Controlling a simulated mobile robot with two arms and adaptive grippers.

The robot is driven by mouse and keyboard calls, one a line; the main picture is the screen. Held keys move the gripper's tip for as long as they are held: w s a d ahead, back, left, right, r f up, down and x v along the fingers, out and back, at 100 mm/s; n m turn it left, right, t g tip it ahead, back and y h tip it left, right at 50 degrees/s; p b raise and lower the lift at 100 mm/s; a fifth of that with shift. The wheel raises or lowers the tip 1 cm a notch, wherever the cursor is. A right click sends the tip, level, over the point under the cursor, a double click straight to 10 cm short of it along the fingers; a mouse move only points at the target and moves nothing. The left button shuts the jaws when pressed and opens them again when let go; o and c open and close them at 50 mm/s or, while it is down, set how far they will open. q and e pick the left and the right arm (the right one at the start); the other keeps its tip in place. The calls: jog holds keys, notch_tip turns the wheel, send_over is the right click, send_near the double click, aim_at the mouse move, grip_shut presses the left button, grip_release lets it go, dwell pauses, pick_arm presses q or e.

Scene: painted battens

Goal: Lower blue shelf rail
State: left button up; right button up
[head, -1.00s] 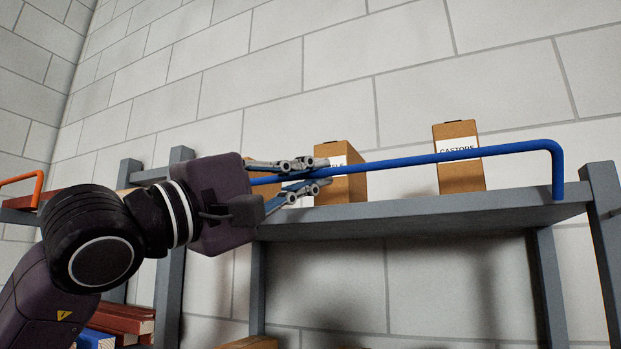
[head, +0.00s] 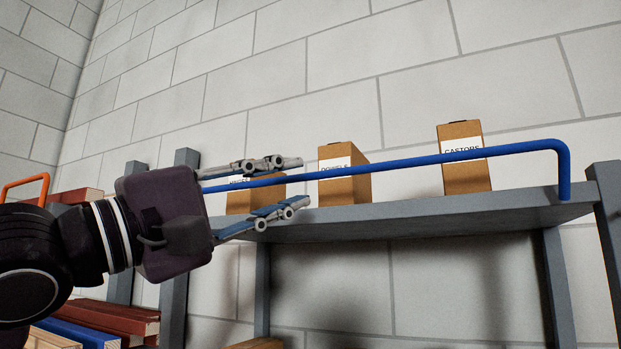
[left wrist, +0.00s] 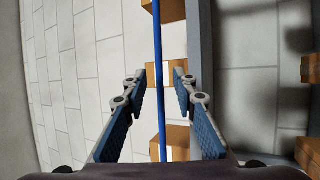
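The blue shelf rail (head: 400,161) runs along the front of the grey shelf (head: 420,219), above its board, and bends down to the board at the right end. My left gripper (head: 295,182) is open at the rail's left part, one finger above the rail and one below, with gaps to both. In the left wrist view the blue rail (left wrist: 158,70) passes between the two parted fingers (left wrist: 158,88) without touching either. The rail's left end is hidden behind my gripper. My right gripper is not in view.
Cardboard boxes stand on the shelf behind the rail: one labelled CASTORS (head: 463,172), another beside it (head: 338,186) and one partly behind my gripper (head: 240,201). An orange rail (head: 25,184) and stacked painted battens (head: 110,320) are at the left. A block wall is behind.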

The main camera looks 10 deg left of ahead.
pick_arm(q)
jog(key=v, duration=0.6)
